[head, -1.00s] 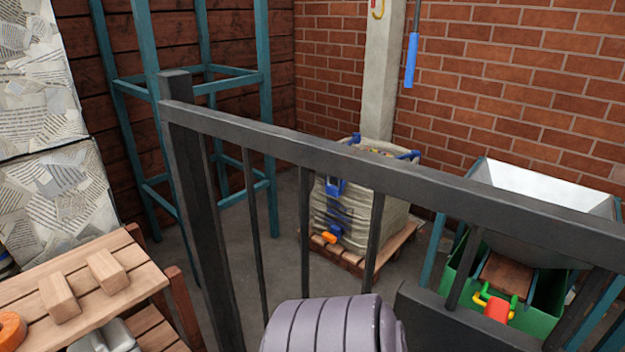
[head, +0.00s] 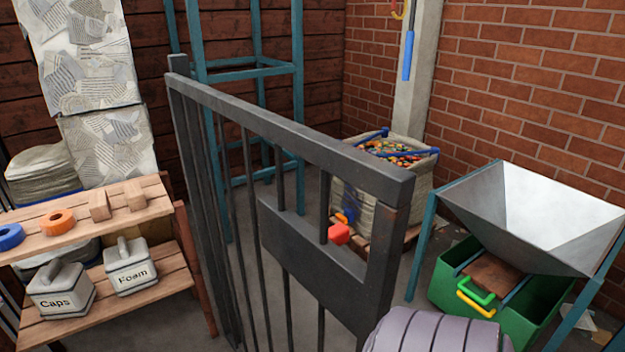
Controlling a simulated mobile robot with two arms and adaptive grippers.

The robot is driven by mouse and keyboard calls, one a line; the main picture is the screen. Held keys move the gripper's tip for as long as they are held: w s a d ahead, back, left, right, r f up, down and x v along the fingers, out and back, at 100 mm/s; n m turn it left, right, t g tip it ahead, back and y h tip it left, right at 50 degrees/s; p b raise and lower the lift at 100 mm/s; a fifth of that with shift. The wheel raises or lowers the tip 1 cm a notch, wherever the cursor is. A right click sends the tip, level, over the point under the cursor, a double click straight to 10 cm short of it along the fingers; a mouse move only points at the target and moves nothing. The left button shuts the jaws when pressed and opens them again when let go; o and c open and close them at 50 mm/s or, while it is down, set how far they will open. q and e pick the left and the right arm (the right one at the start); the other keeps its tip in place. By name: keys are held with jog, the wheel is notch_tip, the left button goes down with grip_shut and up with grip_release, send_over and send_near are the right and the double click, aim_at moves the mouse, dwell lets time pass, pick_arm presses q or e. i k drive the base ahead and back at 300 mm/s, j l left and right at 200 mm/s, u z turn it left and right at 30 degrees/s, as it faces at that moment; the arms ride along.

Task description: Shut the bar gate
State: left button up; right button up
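The bar gate (head: 290,137) is dark grey metal with a thick top rail and upright bars. It runs from a post (head: 178,66) at the left toward the near right, where its free end upright (head: 382,260) stands. A dark plate (head: 305,258) is on the gate near that end, with a red knob (head: 338,234) at its upper part. No catch or receiving post shows beside the free end. Neither of my grippers is in view, and nothing visibly touches the gate.
A wooden shelf (head: 95,222) with Caps (head: 60,292) and Foam (head: 131,268) blocks stands left. A filled bag (head: 360,190) stands behind the gate. A metal hopper (head: 520,215) over a green bin (head: 440,280) is at right. A purple-grey ridged shape is at the bottom.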

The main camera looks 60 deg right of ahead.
aim_at(358, 296)
jog(key=k+l+z, duration=0.25)
jog(key=k+l, duration=0.5)
jog(key=l, duration=0.15)
jog(key=i+l, duration=0.15)
jog(key=l, duration=0.2)
jog(key=i+l+z, duration=0.1)
jog(key=l, duration=0.2)
jog(key=i+l, duration=0.15)
jog(key=l, duration=0.15)
